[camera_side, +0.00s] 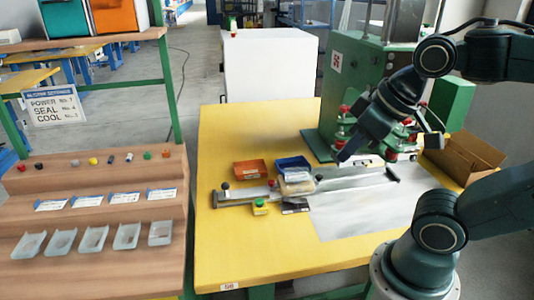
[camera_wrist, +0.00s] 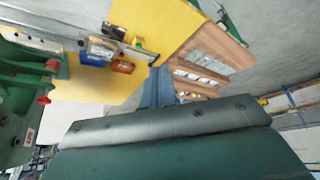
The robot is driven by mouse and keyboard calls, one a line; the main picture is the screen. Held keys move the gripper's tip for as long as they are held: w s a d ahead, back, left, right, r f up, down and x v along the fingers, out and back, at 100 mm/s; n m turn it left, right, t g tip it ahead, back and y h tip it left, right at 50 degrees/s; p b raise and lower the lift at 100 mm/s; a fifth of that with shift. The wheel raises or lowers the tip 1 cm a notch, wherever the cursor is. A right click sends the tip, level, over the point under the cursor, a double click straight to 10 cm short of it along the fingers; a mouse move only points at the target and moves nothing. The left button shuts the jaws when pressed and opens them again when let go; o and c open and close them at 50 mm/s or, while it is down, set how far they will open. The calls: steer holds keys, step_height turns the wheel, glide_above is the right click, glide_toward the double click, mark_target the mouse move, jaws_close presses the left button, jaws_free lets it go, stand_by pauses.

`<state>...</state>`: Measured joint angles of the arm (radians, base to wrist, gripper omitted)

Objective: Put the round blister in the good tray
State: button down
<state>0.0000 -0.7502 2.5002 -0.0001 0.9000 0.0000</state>
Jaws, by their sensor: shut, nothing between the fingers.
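My gripper (camera_side: 348,152) is shut and empty, held above the yellow table near the green press; its fingers also show in the wrist view (camera_wrist: 157,88). Several clear blisters (camera_side: 93,239) stand in a row on the lowest step of the wooden rack at left; they are too small to tell which is round. An orange tray (camera_side: 249,169) and a blue tray (camera_side: 292,164) sit on the table, and also show in the wrist view, orange (camera_wrist: 123,67) and blue (camera_wrist: 95,60). I cannot read which is the good tray. A clear-topped block (camera_side: 296,184) lies in front of them.
A metal rail (camera_side: 345,183) with dark knobs crosses the table. The green press (camera_side: 356,85) stands behind, a cardboard box (camera_side: 463,158) at right. The table's front left is clear.

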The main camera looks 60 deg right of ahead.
stand_by(0.3)
